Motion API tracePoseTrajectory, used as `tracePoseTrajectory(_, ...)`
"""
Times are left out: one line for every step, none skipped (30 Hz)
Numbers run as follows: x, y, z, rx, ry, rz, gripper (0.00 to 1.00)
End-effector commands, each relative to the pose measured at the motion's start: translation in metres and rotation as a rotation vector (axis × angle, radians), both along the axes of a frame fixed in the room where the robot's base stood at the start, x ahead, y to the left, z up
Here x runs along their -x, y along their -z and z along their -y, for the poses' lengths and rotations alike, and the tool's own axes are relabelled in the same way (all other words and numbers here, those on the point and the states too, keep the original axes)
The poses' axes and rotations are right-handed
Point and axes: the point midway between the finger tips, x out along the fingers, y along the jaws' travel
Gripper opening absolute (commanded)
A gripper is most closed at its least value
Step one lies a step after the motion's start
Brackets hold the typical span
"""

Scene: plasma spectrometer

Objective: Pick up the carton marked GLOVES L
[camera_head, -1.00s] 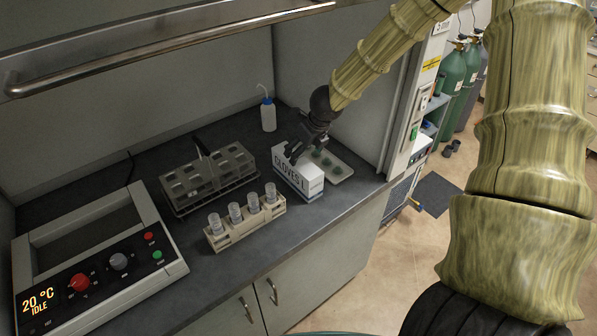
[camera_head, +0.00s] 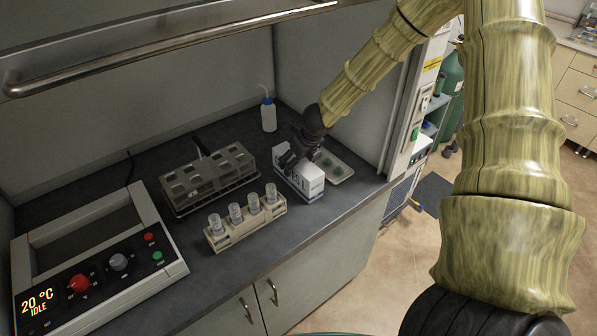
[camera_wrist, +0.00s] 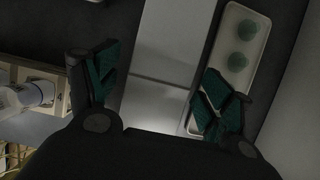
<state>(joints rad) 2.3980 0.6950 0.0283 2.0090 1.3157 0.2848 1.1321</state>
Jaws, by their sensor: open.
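The white carton (camera_head: 312,184) stands on the dark worktop, between the sample rack and a pale tray. Its GLOVES L marking is now mostly hidden behind my gripper (camera_head: 291,160). In the wrist view, my gripper (camera_wrist: 160,95) is open, with its green-padded fingers spread on either side of the carton (camera_wrist: 172,50). The carton's pale top lies between the fingers, with the right finger close to its edge. I cannot tell whether either finger touches it.
The pale tray (camera_wrist: 225,78) with green round pieces lies close on the carton's right. A rack of clear vials (camera_head: 245,228) stands at its left front. Behind are a grey tube rack (camera_head: 208,178) and a wash bottle (camera_head: 268,115). A heater unit (camera_head: 85,262) sits at left.

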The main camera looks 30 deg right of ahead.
Motion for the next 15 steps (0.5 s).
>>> tracePoseTrajectory(-0.0002, 0.0002, -0.0003, 0.000, -0.001, 0.000, 0.80)
tracePoseTrajectory(-0.0002, 0.0002, -0.0003, 0.000, -0.001, 0.000, 0.80)
tracePoseTrajectory(-0.0001, 0.0003, -0.0002, 0.000, -0.001, 0.000, 0.75)
tracePoseTrajectory(0.0000, 0.0003, -0.0001, 0.000, -0.001, 0.000, 0.69)
tracePoseTrajectory(0.0001, 0.0003, 0.0000, 0.000, 0.000, 0.000, 0.64)
tracePoseTrajectory(0.0002, 0.0003, 0.0003, 0.000, 0.000, 0.000, 0.57)
tracePoseTrajectory(0.0003, 0.0002, 0.0003, 0.000, 0.000, 0.000, 0.51)
tracePoseTrajectory(0.0004, 0.0003, 0.0005, 0.000, 0.000, 0.000, 0.46)
tracePoseTrajectory(0.0005, 0.0002, 0.0006, 0.000, 0.000, 0.000, 0.39)
tracePoseTrajectory(0.0004, 0.0002, 0.0006, 0.001, 0.000, 0.000, 0.33)
tracePoseTrajectory(0.0004, 0.0002, 0.0005, 0.000, 0.000, 0.000, 0.28)
tracePoseTrajectory(0.0003, 0.0002, 0.0004, 0.000, 0.000, 0.000, 0.21)
tracePoseTrajectory(0.0000, -0.0004, 0.0002, 0.000, 0.000, 0.000, 0.21)
tracePoseTrajectory(-0.0001, -0.0005, 0.0001, 0.000, -0.001, 0.001, 0.21)
tracePoseTrajectory(-0.0003, -0.0004, 0.0000, 0.000, -0.001, 0.001, 0.21)
